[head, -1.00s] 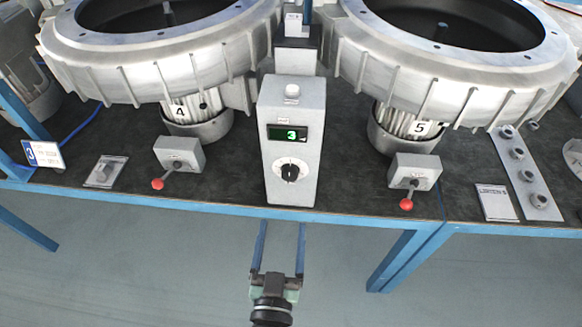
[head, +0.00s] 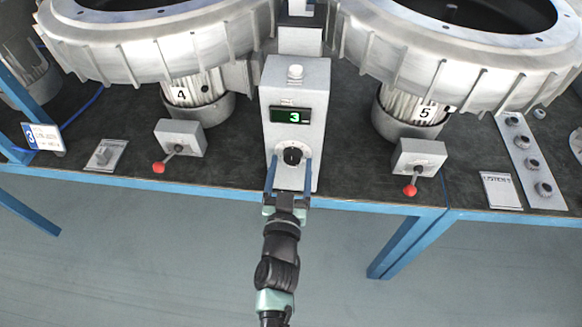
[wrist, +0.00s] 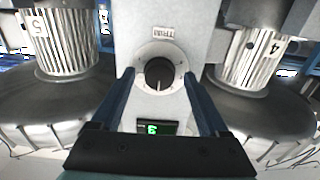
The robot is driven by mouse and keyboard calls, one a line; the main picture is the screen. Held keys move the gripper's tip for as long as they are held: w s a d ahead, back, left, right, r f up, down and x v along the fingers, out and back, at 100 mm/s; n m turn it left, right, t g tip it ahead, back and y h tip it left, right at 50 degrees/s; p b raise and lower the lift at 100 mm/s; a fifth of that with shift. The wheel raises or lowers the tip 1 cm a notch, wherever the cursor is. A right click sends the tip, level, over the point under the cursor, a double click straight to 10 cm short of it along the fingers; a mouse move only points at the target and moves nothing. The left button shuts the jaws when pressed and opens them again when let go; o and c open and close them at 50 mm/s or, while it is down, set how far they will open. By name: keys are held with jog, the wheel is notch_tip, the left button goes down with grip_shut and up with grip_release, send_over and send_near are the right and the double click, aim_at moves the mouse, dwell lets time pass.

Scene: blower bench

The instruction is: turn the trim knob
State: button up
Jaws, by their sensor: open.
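The trim knob (head: 292,154) is a black round knob on a pale dial, low on the front of a grey control box (head: 313,146). In the wrist view, which is upside down, the knob (wrist: 160,73) sits under a TRIM label (wrist: 170,32). My gripper (head: 290,166) is open, with one blue finger on each side of the knob. The wrist view shows gaps between the fingers and the knob. I cannot tell how far the fingertips are from the panel. The green display (head: 292,116) above the knob reads 3.
Grey switch boxes with red-tipped levers stand left (head: 180,138) and right (head: 419,157) of the control box. Large blower housings numbered 4 (head: 150,45) and 5 (head: 440,62) stand behind. The blue bench edge (head: 355,206) runs below the box.

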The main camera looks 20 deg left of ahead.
jog(key=shift+w, duration=0.2)
grip_shut()
dwell(0.4)
jog(key=shift+m, duration=0.3)
jog(key=m, duration=0.2)
jog(key=shift+m, duration=0.4)
jog(key=shift+a+m+b, duration=0.1)
jog(key=shift+m+b, duration=0.4)
jog(key=shift+m, duration=1.6)
